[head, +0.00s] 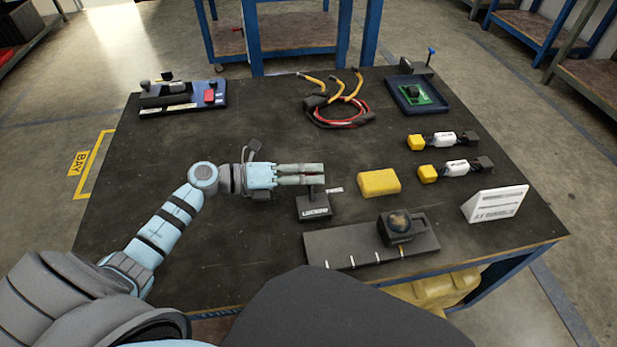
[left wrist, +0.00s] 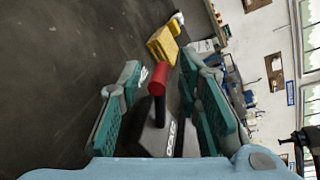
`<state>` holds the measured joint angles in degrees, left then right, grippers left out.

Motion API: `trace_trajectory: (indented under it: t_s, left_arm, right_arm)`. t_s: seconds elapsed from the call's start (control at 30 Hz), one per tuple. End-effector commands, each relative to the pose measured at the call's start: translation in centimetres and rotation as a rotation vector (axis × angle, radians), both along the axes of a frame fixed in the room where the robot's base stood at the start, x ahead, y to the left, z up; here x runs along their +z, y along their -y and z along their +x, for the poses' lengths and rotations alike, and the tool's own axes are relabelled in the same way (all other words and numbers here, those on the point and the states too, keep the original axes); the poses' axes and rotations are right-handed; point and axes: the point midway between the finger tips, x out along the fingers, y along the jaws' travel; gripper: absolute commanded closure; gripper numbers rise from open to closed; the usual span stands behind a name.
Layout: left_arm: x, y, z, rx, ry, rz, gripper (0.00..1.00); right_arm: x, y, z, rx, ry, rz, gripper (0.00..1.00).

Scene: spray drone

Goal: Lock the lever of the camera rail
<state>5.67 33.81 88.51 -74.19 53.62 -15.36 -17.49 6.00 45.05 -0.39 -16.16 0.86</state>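The lever has a red cylindrical knob (left wrist: 154,82) on a black stem and stands on a dark block (head: 314,206) with a white label that seems to read "LOCKED". My left gripper (head: 300,174) is over this block. In the left wrist view its teal-padded fingers are apart, one on each side of the lever, and I see no clear contact. In the head view the fingers hide most of the lever. The camera rail (head: 345,254), a dark plate with white marks, lies in front of the block and carries a small dark camera (head: 398,228). My right gripper is out of view.
A yellow block (head: 378,182) lies right of the lever. A white sign (head: 495,203), two yellow-ended connectors and a tray with a green board (head: 419,93) are farther right. Cables (head: 338,105) lie at the back.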

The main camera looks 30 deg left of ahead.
Motion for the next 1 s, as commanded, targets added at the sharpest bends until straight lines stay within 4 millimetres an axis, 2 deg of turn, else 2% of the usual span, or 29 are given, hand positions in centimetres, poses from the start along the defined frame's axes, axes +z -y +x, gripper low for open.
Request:
trace_trajectory:
  t_s: [0.27,0.47,0.5,1.0]
  left_arm:
    - [-0.04,0.25,0.18,-0.001,0.0,0.001,0.69]
    - [-0.04,0.23,0.16,-0.001,0.0,0.001,0.99]
    - [-0.04,0.23,0.16,-0.001,0.0,0.001,1.0]
    - [0.33,0.31,-0.11,0.0,0.072,0.059,1.0]
  right_arm:
    - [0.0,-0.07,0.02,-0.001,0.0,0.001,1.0]
    - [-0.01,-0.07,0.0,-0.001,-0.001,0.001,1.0]
    - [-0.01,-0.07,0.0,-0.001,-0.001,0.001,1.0]
    - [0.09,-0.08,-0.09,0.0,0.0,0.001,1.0]
